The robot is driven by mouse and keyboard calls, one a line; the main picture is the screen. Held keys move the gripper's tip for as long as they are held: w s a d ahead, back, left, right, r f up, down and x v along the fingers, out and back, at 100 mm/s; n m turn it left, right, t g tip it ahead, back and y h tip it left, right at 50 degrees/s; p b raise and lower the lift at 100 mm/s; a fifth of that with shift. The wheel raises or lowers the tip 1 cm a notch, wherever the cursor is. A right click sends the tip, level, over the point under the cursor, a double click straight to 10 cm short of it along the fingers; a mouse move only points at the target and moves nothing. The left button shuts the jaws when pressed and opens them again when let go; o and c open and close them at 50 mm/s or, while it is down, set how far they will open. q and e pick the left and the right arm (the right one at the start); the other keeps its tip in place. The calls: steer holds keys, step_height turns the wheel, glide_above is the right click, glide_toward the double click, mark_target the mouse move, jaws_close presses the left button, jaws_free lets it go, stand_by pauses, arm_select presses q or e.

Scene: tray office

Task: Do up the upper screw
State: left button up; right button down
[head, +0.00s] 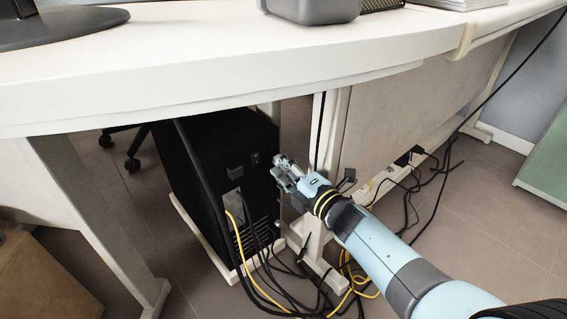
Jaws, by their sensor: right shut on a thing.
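My right gripper (284,172) is at the rear right edge of the black computer tower (214,158), under the desk. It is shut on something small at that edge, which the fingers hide. The place fits the upper screw, but I cannot make out the screw itself. A small light spot (277,232), possibly a lower screw, shows lower on the same edge. The tower stands upright on a pale stand (196,238). My left gripper is not in view.
The white desk top (200,65) overhangs the tower. Yellow and black cables (262,268) hang from the tower's back and lie on the floor. A cardboard box (45,280) is at lower left.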

steer(key=shift+m, duration=0.6)
steer(key=shift+f, duration=0.1)
steer(key=c, duration=1.2)
jaws_free()
steer(key=shift+c, duration=0.2)
steer(key=v, duration=1.2)
